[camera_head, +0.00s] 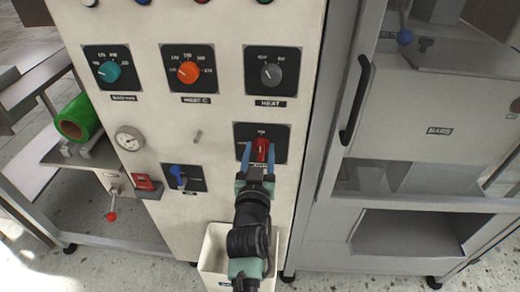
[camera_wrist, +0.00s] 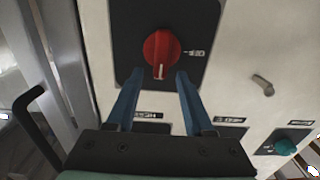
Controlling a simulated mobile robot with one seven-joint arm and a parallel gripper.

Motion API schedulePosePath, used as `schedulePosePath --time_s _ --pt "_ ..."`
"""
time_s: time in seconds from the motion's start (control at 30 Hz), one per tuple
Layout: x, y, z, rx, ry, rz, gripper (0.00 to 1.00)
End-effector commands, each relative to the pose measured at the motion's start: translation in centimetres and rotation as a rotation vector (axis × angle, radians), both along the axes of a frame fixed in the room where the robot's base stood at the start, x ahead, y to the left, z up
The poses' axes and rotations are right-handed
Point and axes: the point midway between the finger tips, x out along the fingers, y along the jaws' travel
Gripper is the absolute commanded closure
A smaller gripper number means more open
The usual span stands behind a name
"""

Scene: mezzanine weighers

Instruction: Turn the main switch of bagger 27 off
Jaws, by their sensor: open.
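The red rotary switch (camera_head: 262,151) sits on a dark square plate on the white front panel of the machine, below the grey HEAT knob. In the wrist view the red switch (camera_wrist: 160,48) is a round knob with a white mark pointing down in that picture. My gripper (camera_head: 259,148) is open, with its two blue fingers reaching toward the knob, one toward each side. In the wrist view my gripper (camera_wrist: 161,75) has its fingertips by the knob's lower edge; contact cannot be told. The lettering around the switch is small and partly hidden.
A teal knob (camera_head: 108,72) and an orange knob (camera_head: 188,73) are up left. A white bin (camera_head: 212,262) hangs below. A grey cabinet with a black handle (camera_head: 355,100) stands right.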

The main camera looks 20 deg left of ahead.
Motion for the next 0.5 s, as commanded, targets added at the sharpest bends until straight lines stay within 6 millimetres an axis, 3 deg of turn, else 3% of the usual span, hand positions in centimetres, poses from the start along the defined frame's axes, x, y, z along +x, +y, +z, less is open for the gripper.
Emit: schedulePosePath --time_s 0.2,0.47,0.5 --pt "1.22 0.31 0.03 -0.001 0.0 -0.001 0.47" --pt "1.29 0.33 0.04 0.0 0.0 -0.001 0.47" --pt "1.28 0.33 0.04 0.0 0.0 -0.001 0.51"
